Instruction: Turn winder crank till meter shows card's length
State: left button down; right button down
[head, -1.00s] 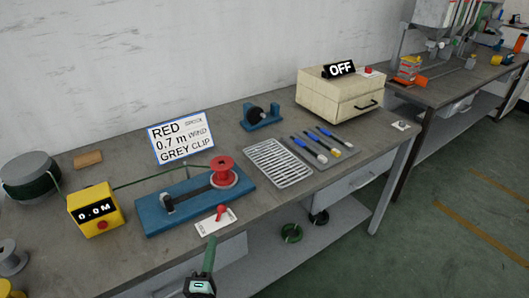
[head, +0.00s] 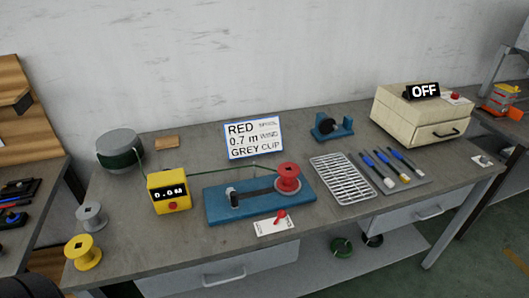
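The winder is a blue base (head: 215,212) with a red spool (head: 288,171) at its right end and a small grey-and-black post (head: 233,198) at its left. I cannot make out a separate crank. The yellow meter (head: 163,202) reads 0.0 M and has a red button. A dark green cable (head: 210,171) runs from a large grey-ended drum (head: 120,143) behind the meter towards the spool. Neither gripper is in view.
A red lever on a white plate (head: 268,230) lies before the winder. To the right are a wire rack (head: 341,179), blue-handled tools (head: 378,170) and a beige box (head: 430,115) marked OFF. Grey (head: 91,216) and yellow (head: 83,252) spools stand at left. The bench front is mostly clear.

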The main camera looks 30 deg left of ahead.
aim_at(232, 195)
jog(key=u, duration=1.2)
